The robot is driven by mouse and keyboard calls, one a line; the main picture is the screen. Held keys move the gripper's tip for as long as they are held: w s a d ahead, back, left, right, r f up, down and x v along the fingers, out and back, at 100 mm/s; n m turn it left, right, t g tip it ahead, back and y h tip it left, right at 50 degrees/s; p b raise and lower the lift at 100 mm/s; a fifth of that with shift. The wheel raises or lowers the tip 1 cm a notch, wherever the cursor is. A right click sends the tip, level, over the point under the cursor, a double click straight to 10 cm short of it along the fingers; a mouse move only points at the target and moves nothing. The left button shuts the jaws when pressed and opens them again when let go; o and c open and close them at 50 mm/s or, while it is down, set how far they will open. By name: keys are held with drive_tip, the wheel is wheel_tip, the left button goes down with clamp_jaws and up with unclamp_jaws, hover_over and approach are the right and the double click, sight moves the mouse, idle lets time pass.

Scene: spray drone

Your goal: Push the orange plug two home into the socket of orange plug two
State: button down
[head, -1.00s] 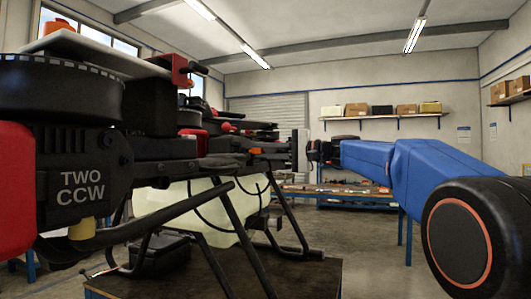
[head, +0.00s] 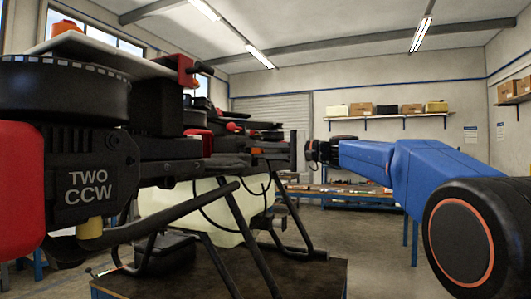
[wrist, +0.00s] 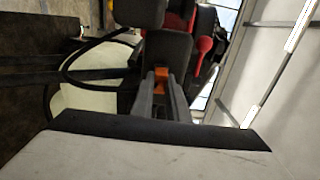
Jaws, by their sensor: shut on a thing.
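The orange plug two (wrist: 161,76) shows as a small orange block between the tips of my gripper (wrist: 161,88) in the wrist view. My gripper is shut on it, and the grey fingers hide its sides. A dark block of the drone lies just beyond the plug. The socket cannot be made out, and I cannot tell how deep the plug sits. In the head view, a small orange patch (head: 257,151) shows at the left end of my gripper (head: 264,154), beside the drone's dark arm parts.
The spray drone, with a motor pod marked TWO CCW (head: 88,187) and a pale tank (head: 165,205), stands on a dark-topped table (head: 300,280). A black hose (wrist: 85,45) loops close to my fingers. Room to the right of my gripper is open.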

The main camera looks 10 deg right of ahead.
drive_tip(key=c, duration=1.6)
unclamp_jaws()
drive_tip(key=shift+c, duration=0.2)
drive_tip(key=v, duration=1.7)
drive_tip(key=shift+s, duration=0.1)
